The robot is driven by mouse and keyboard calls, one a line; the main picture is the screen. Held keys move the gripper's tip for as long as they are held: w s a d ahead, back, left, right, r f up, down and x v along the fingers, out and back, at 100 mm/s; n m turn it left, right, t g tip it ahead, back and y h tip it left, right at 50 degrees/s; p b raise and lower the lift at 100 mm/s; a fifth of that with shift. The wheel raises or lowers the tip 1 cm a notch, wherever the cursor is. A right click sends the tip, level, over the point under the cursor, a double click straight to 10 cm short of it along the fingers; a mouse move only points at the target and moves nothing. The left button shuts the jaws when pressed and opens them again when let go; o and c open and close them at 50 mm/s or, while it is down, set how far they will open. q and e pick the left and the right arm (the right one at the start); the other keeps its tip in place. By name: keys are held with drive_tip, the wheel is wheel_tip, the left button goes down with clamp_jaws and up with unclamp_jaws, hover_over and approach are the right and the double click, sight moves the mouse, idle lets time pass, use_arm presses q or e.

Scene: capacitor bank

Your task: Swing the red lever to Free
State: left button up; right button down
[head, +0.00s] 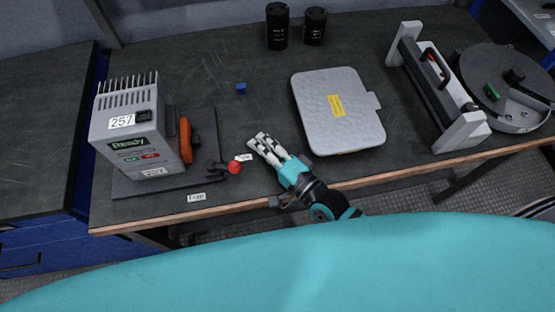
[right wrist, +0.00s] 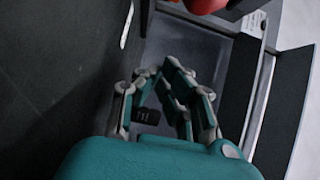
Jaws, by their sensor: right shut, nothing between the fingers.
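The red ball knob (head: 234,167) sits at the end of a short dark lever on the base of a grey device (head: 125,118). A white "Free" label (head: 196,197) lies on the table in front of the device, to the lower left of the knob. Another small label (head: 243,157), too small to read, is just above right of the knob. My right gripper (head: 257,141) is shut and empty, a little to the right of the knob and apart from it. In the right wrist view its fingers (right wrist: 160,72) are drawn together, with part of a red object (right wrist: 205,4) at the top edge.
An orange handle (head: 185,140) stands on the device's right side. A grey case (head: 335,105) lies right of my gripper. A white-ended frame and a round plate (head: 505,85) are at right.

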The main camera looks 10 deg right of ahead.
sight(226, 166)
drive_tip(key=s+a, duration=0.2)
drive_tip(key=s, duration=0.1)
drive_tip(key=shift+s+a, duration=0.2)
use_arm(q)
drive_tip(key=shift+a+r, duration=0.1)
drive_tip(key=shift+r, duration=0.05)
drive_tip(key=shift+s+r+p, duration=0.1)
drive_tip(key=shift+p, duration=0.2)
use_arm(e)
drive_tip(key=shift+s+h, duration=0.1)
drive_tip(key=shift+h, duration=0.2)
drive_tip(key=shift+s+a+m+t, duration=0.1)
drive_tip(key=shift+s+m+t, duration=0.15)
drive_tip(key=shift+m+t, duration=0.15)
use_arm(q)
drive_tip(key=shift+a+r+p, duration=0.35)
drive_tip(key=shift+a, duration=0.15)
use_arm(e)
drive_tip(key=shift+h, duration=0.4)
